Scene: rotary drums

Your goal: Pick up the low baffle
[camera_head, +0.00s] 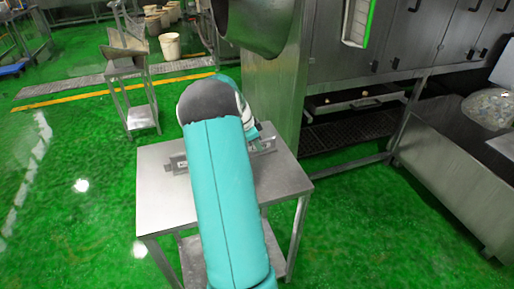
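A small steel table (156,202) stands in front of me. A long, low grey metal piece, which looks like the low baffle (263,146), lies across its top. Its left end shows left of my teal arm and its right end shows to the right, while the middle is hidden behind the arm. My arm reaches forward over the table and bends down at a dark joint. My gripper is hidden behind the arm, so I cannot see its fingers or whether it touches the metal piece.
A steel stand (133,85) is at the back left, with white buckets (170,46) beyond it. Steel cabinets (425,35) line the back right. A metal trough (450,165) with pale contents stands at the right. The green floor is clear left of the table.

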